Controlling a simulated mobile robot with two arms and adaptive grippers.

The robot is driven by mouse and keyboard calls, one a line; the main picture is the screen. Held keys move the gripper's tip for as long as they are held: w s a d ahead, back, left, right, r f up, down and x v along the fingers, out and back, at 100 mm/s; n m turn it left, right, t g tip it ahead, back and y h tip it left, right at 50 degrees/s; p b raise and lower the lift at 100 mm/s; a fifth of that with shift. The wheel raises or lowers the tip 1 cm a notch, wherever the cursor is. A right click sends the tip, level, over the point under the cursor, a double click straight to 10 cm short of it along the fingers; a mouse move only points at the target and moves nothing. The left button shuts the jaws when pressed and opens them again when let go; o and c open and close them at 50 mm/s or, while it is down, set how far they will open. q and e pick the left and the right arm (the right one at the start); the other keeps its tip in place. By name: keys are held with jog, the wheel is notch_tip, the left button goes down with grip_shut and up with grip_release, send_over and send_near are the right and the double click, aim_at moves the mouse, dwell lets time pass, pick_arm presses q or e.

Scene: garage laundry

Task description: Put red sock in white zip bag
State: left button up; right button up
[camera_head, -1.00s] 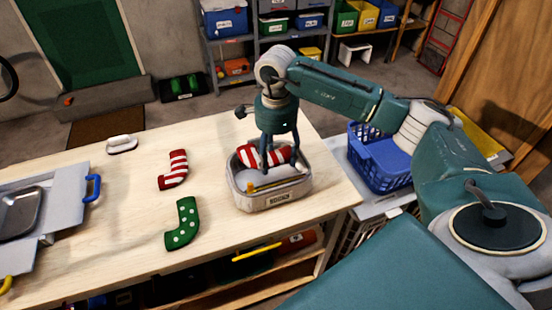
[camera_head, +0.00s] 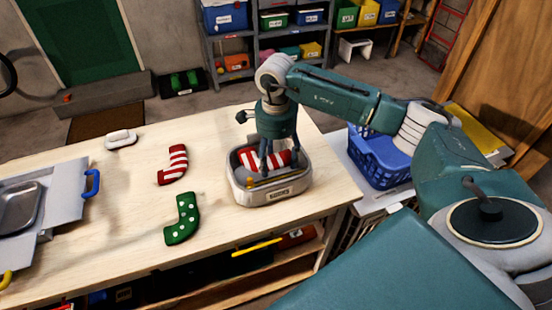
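A red-and-white striped sock (camera_head: 252,159) lies inside a whitish open-topped container with a front label (camera_head: 237,190), which seems to be the white zip bag, on the wooden table. A second red-and-white striped sock (camera_head: 173,166) lies on the bare table to the left. My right gripper (camera_head: 279,164) points down into the container at the first sock. Its fingers overlap the sock, and I cannot tell whether they grip it. A yellow strip (camera_head: 267,182) shows at the container's front edge. My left gripper is not in view.
A green dotted sock (camera_head: 183,219) lies on the table (camera_head: 110,220) in front of the striped one. A small white object (camera_head: 120,138) is near the back edge. A grey board with blue handle (camera_head: 60,195) is at left. A blue basket (camera_head: 382,165) stands right of the table.

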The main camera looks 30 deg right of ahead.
jog(key=shift+o, duration=0.9)
jog(key=shift+r+p, duration=0.7)
jog(key=shift+w+r+b, duration=0.1)
jog(key=shift+r+b, duration=0.2)
jog(key=shift+b, duration=0.1)
notch_tip(320, 180, up, 11)
jog(key=b, duration=0.3)
jog(key=shift+r, duration=0.15)
